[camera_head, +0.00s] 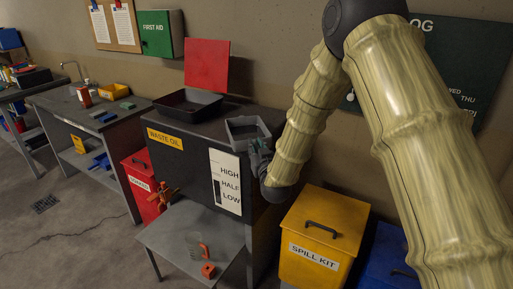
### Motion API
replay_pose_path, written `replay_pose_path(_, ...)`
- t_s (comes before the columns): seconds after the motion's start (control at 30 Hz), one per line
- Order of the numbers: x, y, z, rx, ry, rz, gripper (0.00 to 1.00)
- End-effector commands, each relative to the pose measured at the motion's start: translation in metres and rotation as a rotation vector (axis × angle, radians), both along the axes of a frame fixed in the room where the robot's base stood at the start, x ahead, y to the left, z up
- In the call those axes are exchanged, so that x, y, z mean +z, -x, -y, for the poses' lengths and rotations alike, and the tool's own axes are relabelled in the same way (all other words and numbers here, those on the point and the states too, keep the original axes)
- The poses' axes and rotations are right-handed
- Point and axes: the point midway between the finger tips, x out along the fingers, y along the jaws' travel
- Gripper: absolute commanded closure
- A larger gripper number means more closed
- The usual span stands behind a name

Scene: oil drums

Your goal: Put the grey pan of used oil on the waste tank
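The waste tank (178,165) is a dark cabinet with an orange "WASTE OIL" label and a white HIGH/HALF/LOW gauge plate. A black tray (187,103) sits on the left of its top, with a red panel (206,66) upright behind it. The grey pan (244,125) is level at the right front corner of the tank top; I cannot tell whether it touches the top. My gripper (258,148) is at the pan's near right side and looks shut on its wall. My wrist hides part of the fingers. The pan's contents are not clear.
A low grey table (175,238) with a clear jug (195,245) and a small red item (208,270) stands before the tank. A yellow spill kit bin (322,235) stands right, a red bin (140,186) left. A workbench (70,105) is farther left.

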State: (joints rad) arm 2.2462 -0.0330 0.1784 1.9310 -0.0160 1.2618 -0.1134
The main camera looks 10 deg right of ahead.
Motion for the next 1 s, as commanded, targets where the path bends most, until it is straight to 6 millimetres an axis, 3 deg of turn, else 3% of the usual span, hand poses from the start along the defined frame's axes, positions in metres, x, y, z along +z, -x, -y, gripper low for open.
replay_pose_path(0.47, 0.005, 0.0, 0.0, 0.0, 0.0, 0.0, 0.63)
replay_pose_path(0.67, 0.001, 0.026, 0.004, 0.0, 0.0, -0.001, 0.63)
replay_pose_path(1.0, 0.0, 0.087, 0.013, 0.0, 0.0, -0.001, 0.63)
